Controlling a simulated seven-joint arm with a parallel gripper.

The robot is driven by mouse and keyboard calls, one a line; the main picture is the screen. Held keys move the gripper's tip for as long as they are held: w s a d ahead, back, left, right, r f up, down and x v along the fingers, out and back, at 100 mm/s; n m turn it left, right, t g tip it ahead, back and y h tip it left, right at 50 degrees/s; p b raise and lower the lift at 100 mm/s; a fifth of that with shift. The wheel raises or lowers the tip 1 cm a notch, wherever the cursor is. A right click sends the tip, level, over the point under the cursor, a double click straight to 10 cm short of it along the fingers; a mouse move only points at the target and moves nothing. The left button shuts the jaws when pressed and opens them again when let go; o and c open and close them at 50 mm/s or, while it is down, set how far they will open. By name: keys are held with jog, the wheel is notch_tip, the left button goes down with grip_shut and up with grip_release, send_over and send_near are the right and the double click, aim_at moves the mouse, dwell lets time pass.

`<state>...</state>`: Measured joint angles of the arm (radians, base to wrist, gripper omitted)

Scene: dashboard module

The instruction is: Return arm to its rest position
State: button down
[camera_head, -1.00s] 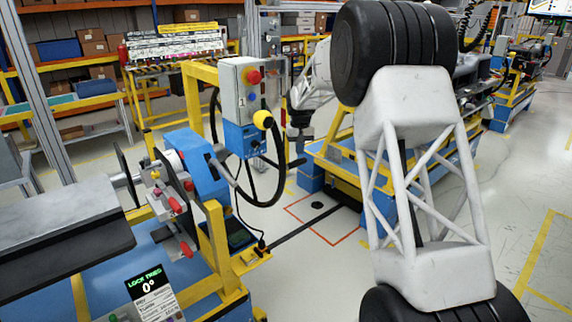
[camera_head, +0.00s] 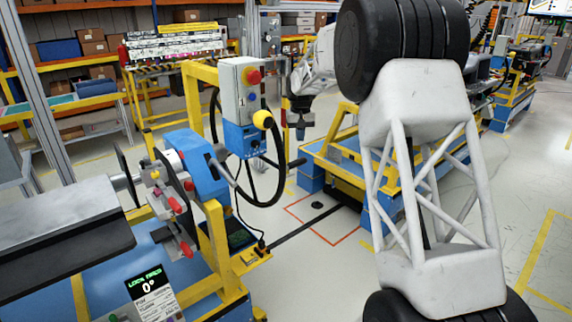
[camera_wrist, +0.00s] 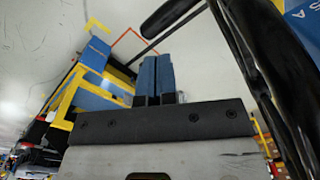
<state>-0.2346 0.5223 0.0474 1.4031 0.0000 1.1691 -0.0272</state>
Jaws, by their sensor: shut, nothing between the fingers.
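My gripper (camera_head: 301,132) hangs from the white wrist of my arm in the middle of the head view. Pale floor shows past the fingertips. My large white arm link fills the right of the head view and hides part of the workstation behind it.
The yellow-and-blue fixture stand (camera_head: 205,190) carries a lever and a clamp with red tips. A blue and yellow workstation (camera_head: 345,165) stands behind my arm.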

dwell(0.4)
jog(key=s+d+r+m, duration=0.1)
jog(key=s+d+r, duration=0.35)
jog(key=s, duration=0.55)
jog(key=s+d+r+t, duration=0.1)
jog(key=s+d+r, duration=0.4)
jog(key=s, duration=0.5)
jog(key=s+d+r+m, duration=0.1)
jog(key=s+d+r, duration=0.2)
jog(key=s+d, duration=0.55)
jog(key=s+d+f, duration=0.1)
jog(key=s+f, duration=0.1)
jog(key=s, duration=1)
jog(key=s+d+f+t, duration=0.1)
jog(key=s+d+f, duration=0.1)
jog(key=s, duration=1.1)
jog(key=s+d+f+m, duration=0.1)
jog(key=s+f, duration=0.3)
jog(key=s, duration=0.8)
jog(key=shift+s+d+f+t, duration=0.3)
jog(key=shift+s+d, duration=0.1)
jog(key=shift+d, duration=0.25)
